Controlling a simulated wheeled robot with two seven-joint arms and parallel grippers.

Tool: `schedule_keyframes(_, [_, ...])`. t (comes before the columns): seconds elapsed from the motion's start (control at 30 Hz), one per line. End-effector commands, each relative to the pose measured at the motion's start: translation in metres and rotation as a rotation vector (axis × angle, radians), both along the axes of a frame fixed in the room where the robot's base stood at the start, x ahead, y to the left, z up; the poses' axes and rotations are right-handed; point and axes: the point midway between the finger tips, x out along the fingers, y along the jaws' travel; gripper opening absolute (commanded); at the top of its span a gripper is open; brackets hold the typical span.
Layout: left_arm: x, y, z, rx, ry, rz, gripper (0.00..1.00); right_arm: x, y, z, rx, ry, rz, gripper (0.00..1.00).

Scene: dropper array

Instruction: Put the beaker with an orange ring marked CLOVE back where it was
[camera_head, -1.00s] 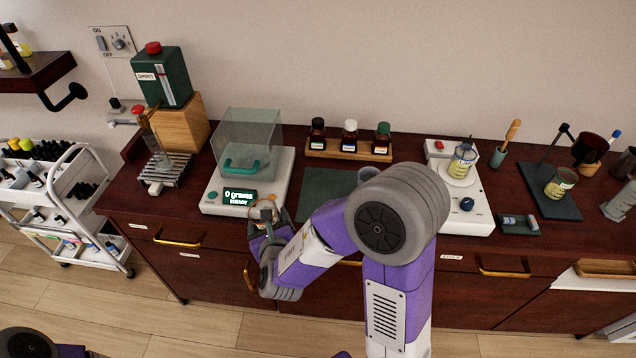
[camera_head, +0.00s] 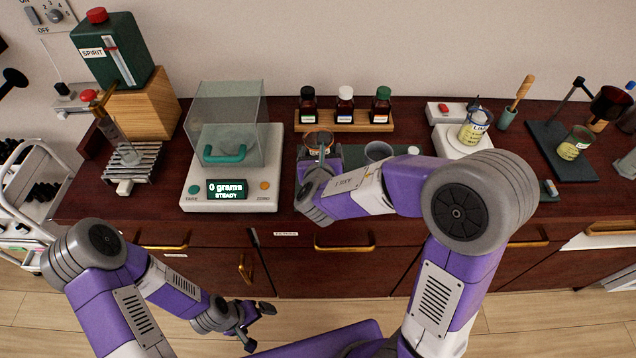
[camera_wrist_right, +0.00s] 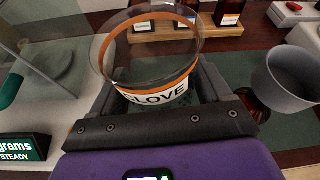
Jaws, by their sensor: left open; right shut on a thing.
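The beaker with an orange ring marked CLOVE (camera_wrist_right: 155,60) is clear glass and fills the upper middle of the right wrist view, its label facing me. My right gripper (camera_wrist_right: 165,105) is shut on it. In the head view this beaker (camera_head: 318,138) is at the right gripper (camera_head: 322,155), over the dark green mat (camera_head: 408,160) behind the counter's front edge. I cannot tell whether its base touches the mat. My left gripper (camera_head: 260,326) is open and empty, low in front of the drawers.
A grey cup (camera_head: 379,151) stands just right of the held beaker. The scale (camera_head: 185,200) with its clear cover is to the left, reading 0 grams. A wooden rack (camera_head: 345,127) of three bottles is behind. A hotplate (camera_head: 450,142) with another beaker stands to the right.

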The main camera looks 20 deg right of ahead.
Motion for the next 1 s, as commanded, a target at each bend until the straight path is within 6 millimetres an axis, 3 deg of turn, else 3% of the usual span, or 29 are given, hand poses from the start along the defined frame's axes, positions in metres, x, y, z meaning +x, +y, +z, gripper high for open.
schedule_keyframes(0.03, [0.000, 0.000, -0.022, 0.000, 0.000, 0.000, 0.99, 0.009, 0.001, -0.009, 0.022, -0.012, -0.008, 0.29])
schedule_keyframes(0.1, [0.000, 0.000, -0.034, 0.000, 0.000, 0.000, 0.99, 0.019, 0.003, -0.009, 0.048, -0.020, -0.012, 0.29])
schedule_keyframes(0.37, [0.000, 0.000, -0.058, 0.000, -0.001, 0.000, 0.99, 0.039, 0.009, -0.005, 0.110, -0.035, -0.012, 0.29])
schedule_keyframes(0.6, [0.000, 0.000, -0.075, 0.000, -0.001, -0.001, 0.99, 0.040, 0.009, -0.042, 0.112, -0.033, -0.011, 0.29])
schedule_keyframes(0.77, [0.000, 0.000, -0.080, 0.000, -0.001, -0.001, 0.99, 0.040, 0.009, -0.056, 0.113, -0.034, -0.010, 0.29])
schedule_keyframes(1.0, [0.000, 0.000, -0.097, 0.000, -0.001, -0.001, 0.99, 0.040, 0.009, -0.095, 0.112, -0.032, -0.012, 0.29])
